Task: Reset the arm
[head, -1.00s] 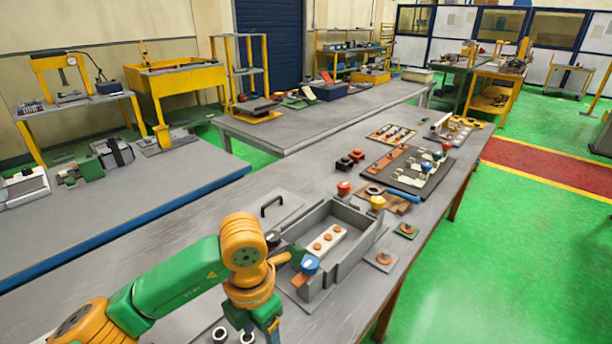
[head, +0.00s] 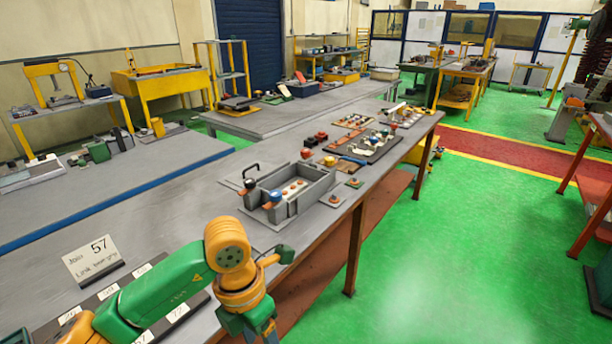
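An orange and green arm, my left one, comes in from the lower left. My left gripper (head: 260,326) is at the bottom edge, partly cut off, and its fingers do not show clearly. It hangs in front of the table's near edge in the picture, below the grey tray. Nothing is seen held in it, but its lower end is out of frame. My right gripper is not in view.
A grey tray (head: 322,187) with orange-topped parts stands on the long grey table (head: 160,222). A handled plate and several small parts lie near it. A card marked 57 (head: 93,258) stands at lower left. Green floor (head: 440,260) is clear at right.

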